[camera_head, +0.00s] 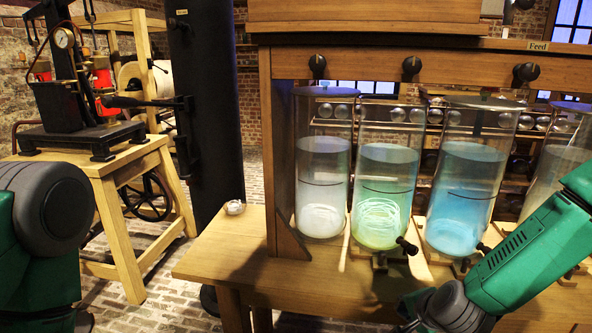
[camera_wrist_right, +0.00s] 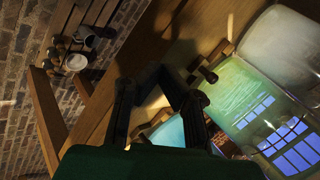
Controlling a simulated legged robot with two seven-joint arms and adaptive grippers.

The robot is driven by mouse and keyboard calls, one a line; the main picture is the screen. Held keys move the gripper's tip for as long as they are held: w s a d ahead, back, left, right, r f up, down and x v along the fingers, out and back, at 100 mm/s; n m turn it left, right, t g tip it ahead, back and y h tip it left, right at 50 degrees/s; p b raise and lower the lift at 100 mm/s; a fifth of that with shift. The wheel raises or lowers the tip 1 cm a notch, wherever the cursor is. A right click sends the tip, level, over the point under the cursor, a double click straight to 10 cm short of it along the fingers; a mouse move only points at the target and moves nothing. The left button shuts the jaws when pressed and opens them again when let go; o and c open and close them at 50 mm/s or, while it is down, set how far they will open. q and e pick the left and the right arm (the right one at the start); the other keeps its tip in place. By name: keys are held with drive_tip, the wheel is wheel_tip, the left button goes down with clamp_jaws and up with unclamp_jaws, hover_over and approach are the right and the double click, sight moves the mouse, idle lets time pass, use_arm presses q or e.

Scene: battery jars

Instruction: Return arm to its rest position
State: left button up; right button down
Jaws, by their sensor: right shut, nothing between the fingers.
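The row of glass jars holds a pale one (camera_head: 323,170), a green one (camera_head: 385,170), a blue one (camera_head: 467,180) and a greyish one (camera_head: 562,150) partly behind my arm. My left arm shows at the left edge; its gripper is out of view.
The wooden bench (camera_head: 225,258) is bare at its front left, except for a small pale object (camera_head: 235,207). Black valve knobs (camera_head: 406,246) stick out below the jars. A dark column (camera_head: 207,110) and a wooden stand (camera_head: 110,170) with a press stand left.

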drive_tip(key=s+a+f+n+g, duration=0.15)
drive_tip(key=s+f+n, duration=0.3)
drive_tip(key=s, duration=0.45)
drive_tip(key=s+a+f+n+g, duration=0.1)
drive_tip(key=s+f+n+g, duration=0.25)
drive_tip(key=s+f, duration=0.4)
drive_tip(key=s+d+n+g, duration=0.2)
drive_tip(key=s+d+n, duration=0.2)
drive_tip(key=s, duration=1.3)
drive_tip(key=n, duration=0.3)
drive_tip(key=shift+s+r+g+h, duration=0.2)
drive_tip(key=shift+s+g+h, duration=0.05)
drive_tip(key=shift+g+h, duration=0.15)
